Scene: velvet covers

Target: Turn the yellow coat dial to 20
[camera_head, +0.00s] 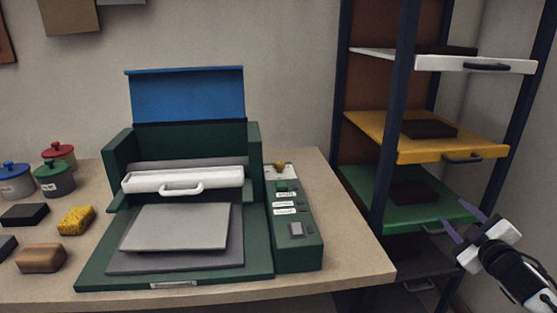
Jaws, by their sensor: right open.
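My right gripper (460,220) is at the lower right, in front of the rack. Its two purple fingers are apart with nothing seen between them. It is well to the right of the dial and not touching it. My left gripper is not in view.
The green machine (90,283) has a raised blue lid (187,95) and a white handled bar (184,179). A shelf rack with a yellow shelf (375,127) and a green shelf (378,213) stands right. Lidded pots (57,180) and blocks lie left.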

